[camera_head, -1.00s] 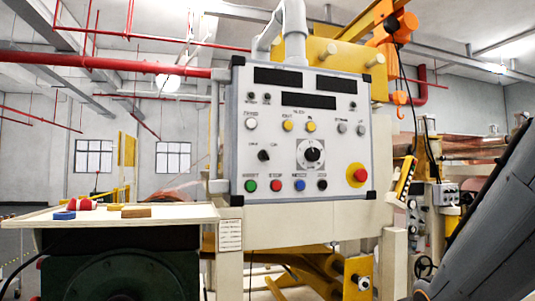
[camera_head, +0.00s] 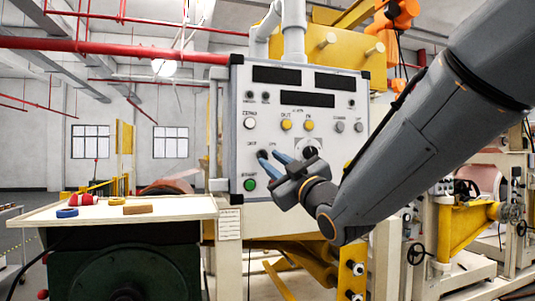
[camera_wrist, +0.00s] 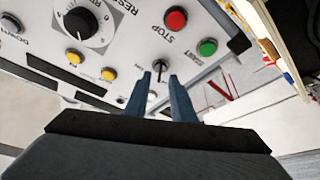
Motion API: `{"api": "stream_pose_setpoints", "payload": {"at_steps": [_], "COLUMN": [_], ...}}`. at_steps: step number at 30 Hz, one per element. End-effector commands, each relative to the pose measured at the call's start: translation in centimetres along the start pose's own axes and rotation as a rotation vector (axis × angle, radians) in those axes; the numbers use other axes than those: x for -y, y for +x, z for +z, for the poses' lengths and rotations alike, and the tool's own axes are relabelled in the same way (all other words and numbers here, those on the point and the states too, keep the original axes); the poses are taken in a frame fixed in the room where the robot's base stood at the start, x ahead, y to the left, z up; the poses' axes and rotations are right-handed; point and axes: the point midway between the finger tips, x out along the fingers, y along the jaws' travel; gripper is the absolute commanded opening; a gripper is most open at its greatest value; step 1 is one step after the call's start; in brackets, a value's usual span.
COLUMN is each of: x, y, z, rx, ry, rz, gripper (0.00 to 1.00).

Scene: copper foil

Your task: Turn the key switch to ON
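The key switch (camera_wrist: 159,70) is a small dark knob on the grey control panel (camera_head: 239,110). In the wrist view it shows just past and between my gripper's two blue fingertips, with gaps at both sides. My gripper (camera_wrist: 160,78) is open and empty. In the head view my gripper (camera_head: 268,155) reaches the panel's lower left from the right, and its fingers cover most of the switch. I cannot tell how deep the fingertips stand around it. The switch's small labels are too blurred to read surely.
A green start button (camera_wrist: 208,47) and a red stop button (camera_wrist: 175,19) sit close to the fingers. A dial (camera_wrist: 80,23) and yellow buttons are on the same panel. A wooden table (camera_head: 180,209) with small coloured objects stands left of the panel.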

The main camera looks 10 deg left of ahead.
Motion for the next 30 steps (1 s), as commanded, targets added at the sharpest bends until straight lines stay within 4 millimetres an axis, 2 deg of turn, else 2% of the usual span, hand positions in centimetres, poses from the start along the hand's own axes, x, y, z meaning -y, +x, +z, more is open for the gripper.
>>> {"api": "stream_pose_setpoints", "payload": {"at_steps": [6, 17, 18, 22, 30], "x": [0.0, 0.0, 0.0, 0.0, 0.1], "y": [2.5, 3.1, 3.1, 3.1, 3.0], "z": [0.0, 0.1, 0.1, 0.1, 0.1], "rx": [0.003, 0.003, 0.003, 0.003, 0.002], "ry": [0.001, 0.0, 0.0, 0.001, 0.016], "rz": [0.0, 0.0, 0.0, 0.0, 0.006], "gripper": [0.23, 0.23, 0.21, 0.0, 0.0]}}
